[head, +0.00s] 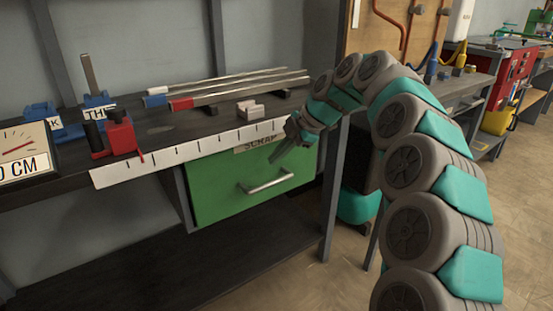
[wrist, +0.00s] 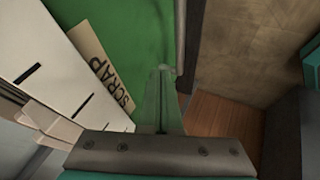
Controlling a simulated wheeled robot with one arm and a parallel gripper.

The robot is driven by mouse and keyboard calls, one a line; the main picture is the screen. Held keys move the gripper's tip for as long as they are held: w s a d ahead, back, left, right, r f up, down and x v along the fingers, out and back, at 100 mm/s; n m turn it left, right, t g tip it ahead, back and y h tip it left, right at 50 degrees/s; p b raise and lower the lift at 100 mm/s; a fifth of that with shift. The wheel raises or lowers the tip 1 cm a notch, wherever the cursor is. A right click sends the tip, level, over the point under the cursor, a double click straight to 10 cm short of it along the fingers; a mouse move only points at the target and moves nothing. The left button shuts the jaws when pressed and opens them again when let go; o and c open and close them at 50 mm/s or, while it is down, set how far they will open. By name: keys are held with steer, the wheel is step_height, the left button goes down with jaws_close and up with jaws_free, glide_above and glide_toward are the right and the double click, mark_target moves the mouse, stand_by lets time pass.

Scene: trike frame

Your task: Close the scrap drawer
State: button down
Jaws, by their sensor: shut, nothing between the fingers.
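The scrap drawer (head: 225,185) has a green front with a silver bar handle (head: 268,182) and a SCRAP label at its top edge. It sits under the workbench top, and I cannot tell whether it stands slightly out or flush. In the wrist view the green front (wrist: 120,25) fills the upper middle, with the label (wrist: 105,70) at left and the handle (wrist: 180,40) near the top. My gripper (head: 274,157) is shut and empty, pointing down-left in front of the drawer's upper right. Its fingers (wrist: 162,75) appear close to the front; contact is unclear.
A white ruler strip (head: 180,154) runs along the bench's front edge. A red vise-like tool (head: 121,135), metal bars (head: 240,90) and a small grey block (head: 251,109) lie on the bench top. A bench leg (head: 333,190) stands right of the drawer. The floor right is partly clear.

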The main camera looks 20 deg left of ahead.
steer(key=v, duration=1)
steer(key=s+d+m, duration=0.4)
steer(key=s+m, duration=0.1)
steer(key=s, duration=0.1)
steer(key=s+d+f+m+h, duration=0.2)
steer(key=s+d+f+m, duration=0.5)
steer(key=s, duration=0.4)
steer(key=s+d+f+m+g+h, duration=0.1)
steer(key=s+d+f+m+h, duration=0.2)
steer(key=s+d+f+m, duration=0.4)
steer(key=s+d+f+m+h, duration=0.2)
steer(key=s+d+f+m, duration=0.5)
steer(key=s+d, duration=0.4)
steer(key=s+m, duration=0.1)
steer(key=s, duration=0.5)
steer(key=shift+f+g+p, duration=0.2)
steer(key=shift+g+p, duration=0.1)
steer(key=shift+p, duration=0.05)
steer(key=shift+s, duration=0.1)
